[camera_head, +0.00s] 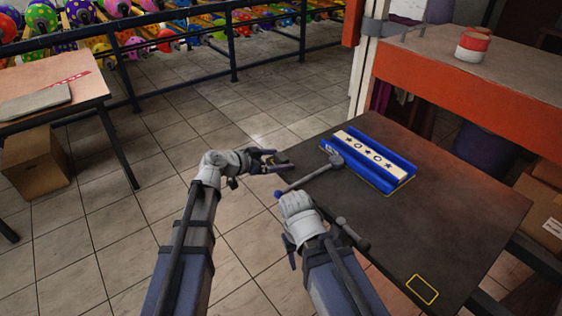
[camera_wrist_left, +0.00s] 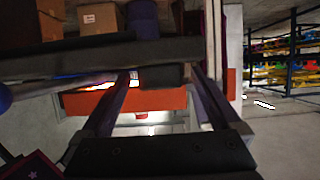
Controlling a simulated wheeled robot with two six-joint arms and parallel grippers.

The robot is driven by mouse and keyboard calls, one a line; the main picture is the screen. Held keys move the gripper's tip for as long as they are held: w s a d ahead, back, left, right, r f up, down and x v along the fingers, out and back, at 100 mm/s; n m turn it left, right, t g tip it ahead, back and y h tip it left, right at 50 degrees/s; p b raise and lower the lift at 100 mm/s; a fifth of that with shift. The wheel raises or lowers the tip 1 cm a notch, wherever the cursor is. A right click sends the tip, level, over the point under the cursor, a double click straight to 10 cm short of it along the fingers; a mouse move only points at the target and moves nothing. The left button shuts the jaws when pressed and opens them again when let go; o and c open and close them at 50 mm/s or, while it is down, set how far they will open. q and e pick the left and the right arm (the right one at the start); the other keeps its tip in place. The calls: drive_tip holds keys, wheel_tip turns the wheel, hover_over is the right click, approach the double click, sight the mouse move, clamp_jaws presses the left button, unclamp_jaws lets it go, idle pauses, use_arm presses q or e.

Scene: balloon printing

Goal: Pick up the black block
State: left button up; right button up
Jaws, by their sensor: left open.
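The black block (camera_head: 282,157) is a small dark piece at the left edge of the dark table, partly hidden by my left gripper (camera_head: 271,160). In the left wrist view the black block (camera_wrist_left: 161,76) shows between the two spread fingers of my left gripper (camera_wrist_left: 165,82), near the table edge. That gripper is open, with its tips at or beside the block; I cannot tell whether they touch it. My right gripper (camera_head: 296,203) is over the table's near left side. Its fingers are largely hidden, so its grip is unclear.
A blue tray (camera_head: 398,182) with a white patterned strip (camera_head: 368,154) lies on the dark table (camera_head: 465,205). A grey rod (camera_head: 312,178) with a rounded end is beside my right gripper. A yellow outline (camera_head: 422,289) marks the near corner. An orange bench (camera_head: 470,90) stands behind.

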use_arm(q)
drive_tip(key=c, duration=1.4)
drive_tip(key=shift+c, duration=0.2)
drive_tip(key=shift+r, duration=0.1)
